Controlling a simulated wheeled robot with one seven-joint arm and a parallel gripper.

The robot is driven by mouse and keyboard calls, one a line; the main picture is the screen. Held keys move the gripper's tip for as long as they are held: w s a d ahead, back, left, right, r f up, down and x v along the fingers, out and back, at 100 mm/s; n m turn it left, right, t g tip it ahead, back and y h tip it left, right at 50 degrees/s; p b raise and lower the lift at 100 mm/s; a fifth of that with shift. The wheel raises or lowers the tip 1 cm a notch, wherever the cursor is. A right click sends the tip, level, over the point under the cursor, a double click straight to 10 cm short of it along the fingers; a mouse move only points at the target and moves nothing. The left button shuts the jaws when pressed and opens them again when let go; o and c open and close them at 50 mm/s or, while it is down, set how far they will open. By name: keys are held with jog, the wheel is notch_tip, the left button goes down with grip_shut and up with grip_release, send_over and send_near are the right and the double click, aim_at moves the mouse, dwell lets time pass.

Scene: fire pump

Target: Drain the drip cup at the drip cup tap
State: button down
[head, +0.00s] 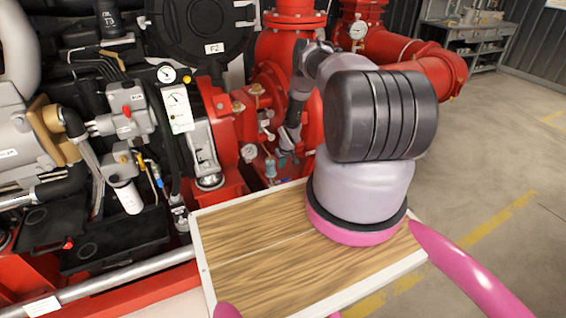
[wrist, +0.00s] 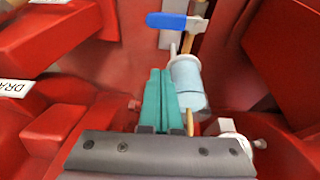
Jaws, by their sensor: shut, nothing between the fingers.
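The light blue drip cup (wrist: 188,84) is in the middle of the wrist view, between red pump castings. A blue lever handle (wrist: 176,22) on a brass stem sits above it. A short brass piece (wrist: 189,122) shows below the cup, partly hidden; I cannot tell which of these is the drip cup tap. My gripper (wrist: 161,72) is shut and empty, its teal fingers just left of the cup; I cannot tell whether they touch it. In the head view the cup (head: 270,168) shows low among the red pipes, beside my gripper (head: 286,158).
Red castings crowd both sides of my gripper. A white fitting (wrist: 228,127) is at the lower right, and a partly cut label (wrist: 13,84) reads "DRA". In the head view, engine parts (head: 100,130) fill the left, and open floor (head: 490,170) lies to the right.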

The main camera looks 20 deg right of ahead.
aim_at(283, 181)
jog(key=s+f, duration=0.1)
jog(key=f, duration=0.1)
jog(key=s+f, duration=0.1)
jog(key=f, duration=0.1)
jog(key=shift+s, duration=0.3)
dwell(0.3)
jog(key=shift+s, duration=0.1)
dwell(0.3)
